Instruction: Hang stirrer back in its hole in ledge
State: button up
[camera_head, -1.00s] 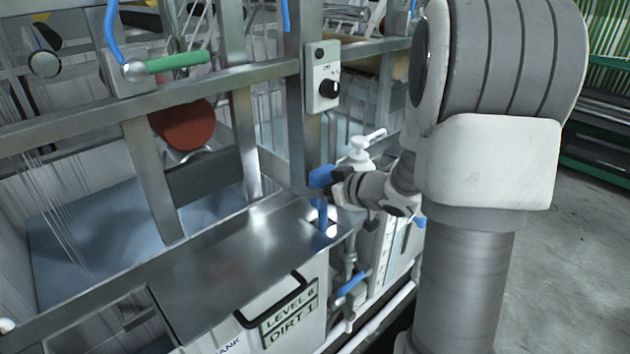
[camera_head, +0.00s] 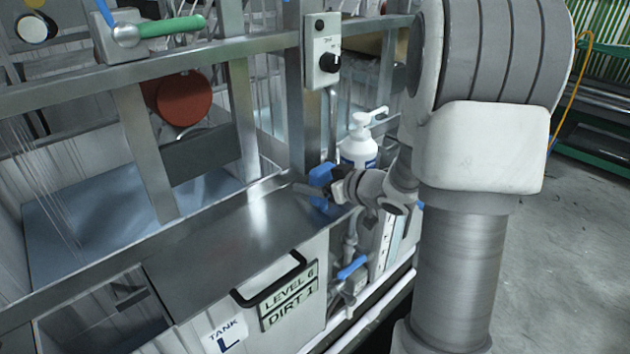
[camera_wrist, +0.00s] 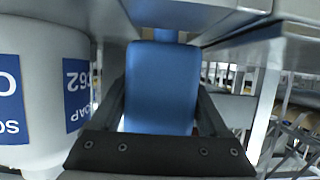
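The stirrer (camera_head: 320,176) shows as a blue handle at my gripper, by the back right corner of the metal ledge (camera_head: 225,240). In the wrist view the blue handle (camera_wrist: 162,88) fills the space between the two dark fingers. My gripper (camera_head: 328,184) appears shut on it; in the wrist view my gripper (camera_wrist: 160,100) has a finger along each side. The stirrer's lower part and the hole are hidden, so I cannot tell whether it is in the hole.
A white pump bottle (camera_head: 358,150) stands right behind my gripper; its blue label (camera_wrist: 76,90) is close at left in the wrist view. A metal post (camera_head: 304,115) with a switch box (camera_head: 322,55) rises beside it. A black handle (camera_head: 268,282) is on the tank front.

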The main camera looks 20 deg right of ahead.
jog(key=shift+o, duration=1.4)
jog(key=p+v, duration=0.3)
jog(key=v, duration=1.4)
jog(key=shift+s, duration=0.2)
jog(key=shift+d, duration=0.15)
